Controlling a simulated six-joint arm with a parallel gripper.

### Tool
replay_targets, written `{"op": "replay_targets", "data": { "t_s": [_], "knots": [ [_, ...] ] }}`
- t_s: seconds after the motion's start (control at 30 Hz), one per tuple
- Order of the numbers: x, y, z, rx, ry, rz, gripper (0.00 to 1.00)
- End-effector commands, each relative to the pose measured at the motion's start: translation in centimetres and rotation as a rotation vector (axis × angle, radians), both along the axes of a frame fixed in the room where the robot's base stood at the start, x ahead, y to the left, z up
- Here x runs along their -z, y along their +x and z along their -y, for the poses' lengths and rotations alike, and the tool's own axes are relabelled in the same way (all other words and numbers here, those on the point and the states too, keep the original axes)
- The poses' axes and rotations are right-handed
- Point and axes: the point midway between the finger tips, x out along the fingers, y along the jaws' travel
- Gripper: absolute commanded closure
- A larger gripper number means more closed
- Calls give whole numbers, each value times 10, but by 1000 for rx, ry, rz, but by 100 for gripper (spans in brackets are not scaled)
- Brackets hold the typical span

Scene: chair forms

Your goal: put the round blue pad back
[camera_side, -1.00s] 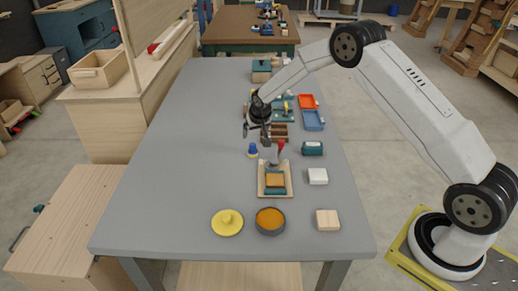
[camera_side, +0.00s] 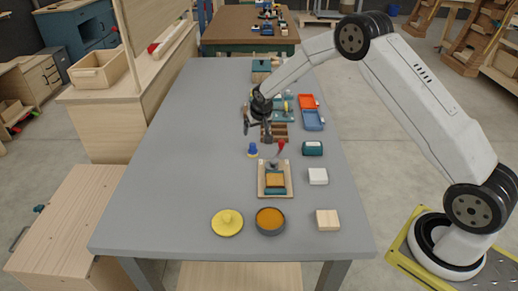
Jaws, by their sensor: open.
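A small round blue piece (camera_side: 253,150) with a narrower top stands on the grey table, left of the red-tipped tool (camera_side: 281,148). It is the only small round blue thing I can make out, though its underside is hidden. My gripper (camera_side: 257,130) is above and slightly behind the blue piece in the picture. Its jaws are apart and point down, with nothing visible between them. A wooden board (camera_side: 262,192) with a teal-edged block and a yellow-orange face lies in front of the blue piece.
A yellow lid (camera_side: 227,222), a dark tin with orange filling (camera_side: 270,220) and a wooden block (camera_side: 327,220) lie near the front. Trays (camera_side: 313,121) stand behind. The table's left side is clear.

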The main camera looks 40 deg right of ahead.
Motion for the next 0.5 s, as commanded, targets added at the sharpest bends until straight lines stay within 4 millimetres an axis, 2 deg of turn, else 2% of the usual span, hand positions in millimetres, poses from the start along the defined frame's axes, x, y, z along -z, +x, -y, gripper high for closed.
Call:
{"op": "replay_targets", "data": {
  "t_s": [0.17, 0.27, 0.5],
  "knots": [
    [-12, -14, -9, -25, 2, -10, 7],
    [-24, -29, -17, -52, 5, -21, 7],
    [-55, -87, -42, -135, 13, -57, 7]
  ]
}}
